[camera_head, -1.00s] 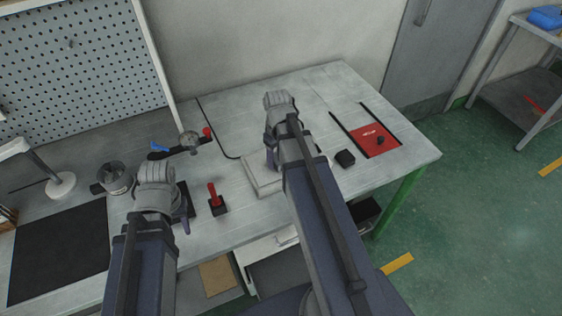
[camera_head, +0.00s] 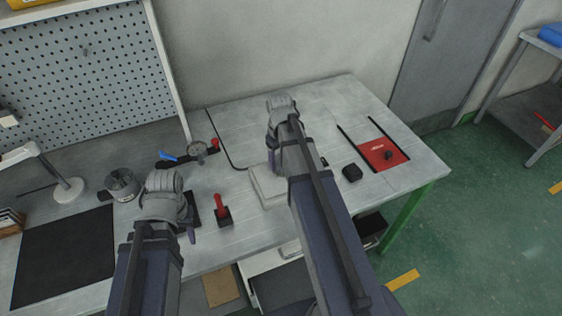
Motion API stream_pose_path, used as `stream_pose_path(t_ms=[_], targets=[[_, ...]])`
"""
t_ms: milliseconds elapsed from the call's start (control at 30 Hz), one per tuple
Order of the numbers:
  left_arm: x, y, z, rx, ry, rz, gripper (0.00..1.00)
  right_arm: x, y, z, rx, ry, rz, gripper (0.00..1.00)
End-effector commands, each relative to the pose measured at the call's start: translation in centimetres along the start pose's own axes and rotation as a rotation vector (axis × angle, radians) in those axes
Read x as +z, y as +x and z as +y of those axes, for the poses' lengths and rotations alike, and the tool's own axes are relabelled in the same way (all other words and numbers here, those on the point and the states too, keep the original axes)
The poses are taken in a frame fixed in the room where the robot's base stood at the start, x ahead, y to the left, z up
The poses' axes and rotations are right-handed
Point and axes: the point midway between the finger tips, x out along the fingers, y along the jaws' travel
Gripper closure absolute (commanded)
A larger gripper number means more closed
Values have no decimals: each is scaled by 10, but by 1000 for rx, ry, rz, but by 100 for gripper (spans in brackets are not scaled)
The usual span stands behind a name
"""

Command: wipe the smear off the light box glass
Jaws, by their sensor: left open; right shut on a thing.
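The light box (camera_head: 267,197) is a low pale box on the workbench, partly covered by my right arm. No smear can be made out on the part of it that shows. My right gripper (camera_head: 274,168) is over the back of the light box, pointing down. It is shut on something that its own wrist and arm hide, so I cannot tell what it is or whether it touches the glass. My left gripper (camera_head: 188,222) is open over the bench, beside a small dark block, left of the red-handled tool.
A red-handled tool on a black base (camera_head: 222,212) stands left of the light box. A small black block (camera_head: 351,173) and a red panel (camera_head: 383,154) lie to the right. A dial gauge (camera_head: 197,149), metal pot (camera_head: 121,183) and black mat (camera_head: 62,262) are left.

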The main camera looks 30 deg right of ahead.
Motion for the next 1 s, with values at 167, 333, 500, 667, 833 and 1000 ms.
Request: stream_pose_path(t_ms=[167, 333, 500, 667, 833, 1000], targets=[[0, 2, 0, 0, 0, 0, 55, 3, 2, 8, 0, 2, -2, 83], [0, 3, 0, 0, 0, 0, 55, 6, 3, 18, 1, 2, -2, 83], [0, 3, 0, 0, 0, 0, 55, 8, 3, 18, 3, 2, -3, 83], [0, 3, 0, 0, 0, 0, 55, 16, 2, 16, 4, 2, -5, 83], [0, 2, 0, 0, 0, 0, 55, 31, 2, 11, 2, 2, -6, 83], [0, 1, 0, 0, 0, 0, 55, 44, 1, 7, 0, 2, -6, 83]])
